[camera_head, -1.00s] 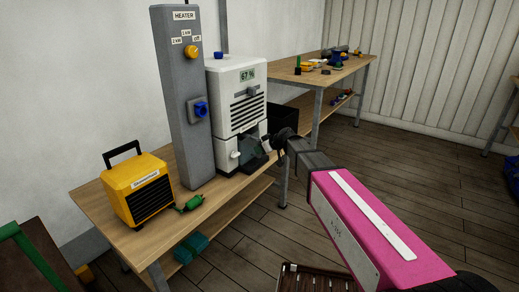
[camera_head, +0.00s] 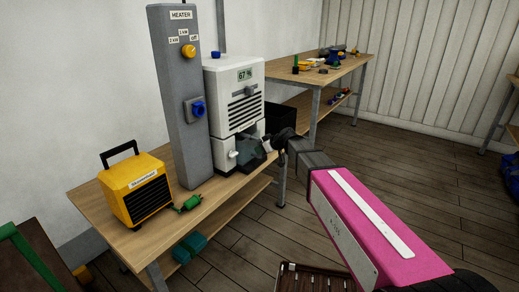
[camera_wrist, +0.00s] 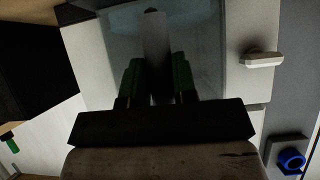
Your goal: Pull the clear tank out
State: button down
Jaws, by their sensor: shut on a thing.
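The clear tank (camera_head: 250,155) sits in the lower front opening of the white dehumidifier (camera_head: 236,98), and it looks partly drawn out of it. In the wrist view the tank (camera_wrist: 205,45) is a see-through bluish panel with a grey upright handle (camera_wrist: 156,35). My gripper (camera_head: 270,143) is at the tank's front, and its green fingers (camera_wrist: 157,78) are shut on the handle, one on each side. My arm and the dark fingers hide part of the tank in the head view.
A grey heater post (camera_head: 182,100) with knobs stands left of the dehumidifier. A yellow heater (camera_head: 137,190) and a green-handled tool (camera_head: 188,203) are on the bench (camera_head: 112,222). A dark bin (camera_head: 281,117) is behind. The floor (camera_head: 235,255) before the bench is mostly open.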

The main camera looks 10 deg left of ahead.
jog(key=s+d, duration=0.3)
jog(key=d, duration=0.4)
dwell(0.9)
jog(key=shift+d, duration=0.1)
jog(key=c, duration=0.8)
grip_release()
jog(key=v, duration=1.1)
jog(key=s+d+f+m+g+h, duration=0.1)
jog(key=s+d+f+m+h, duration=0.2)
jog(key=d, duration=0.5)
jog(key=s+d+f+m+g+h, duration=0.1)
jog(key=s+d+f+m+h, duration=0.3)
jog(key=s+d+f+m, duration=0.2)
jog(key=s+d+f+m+g+h, duration=0.2)
jog(key=s+d+f+m+h, duration=0.1)
jog(key=s+d+f, duration=0.5)
jog(key=shift+d+f+m, duration=0.8)
jog(key=shift+d+f, duration=0.9)
jog(key=shift+d, duration=0.15)
